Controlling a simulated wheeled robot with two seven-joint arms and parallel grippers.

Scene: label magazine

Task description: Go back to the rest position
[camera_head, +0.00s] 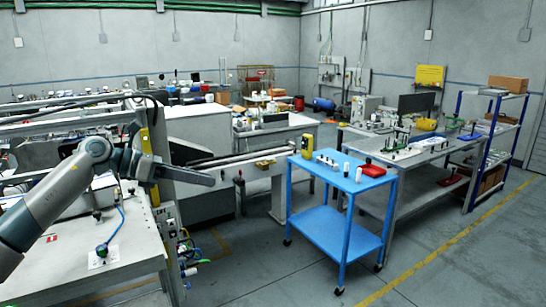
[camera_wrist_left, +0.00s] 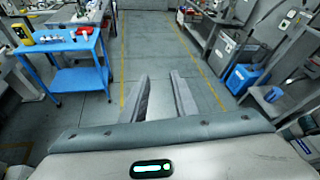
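My left gripper (camera_head: 198,177) comes in from the left in the head view, raised in the air above and beside the grey workbench. In the left wrist view its two grey fingers (camera_wrist_left: 163,98) stand apart with only the floor showing between them, so it is open and empty. My right gripper does not show in either view.
A blue cart (camera_head: 340,178) with small bottles and a red box (camera_head: 374,170) stands in the middle. The grey workbench (camera_head: 110,260) with a blue cable is below my left arm. The floor (camera_head: 270,275) in front of the cart is clear.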

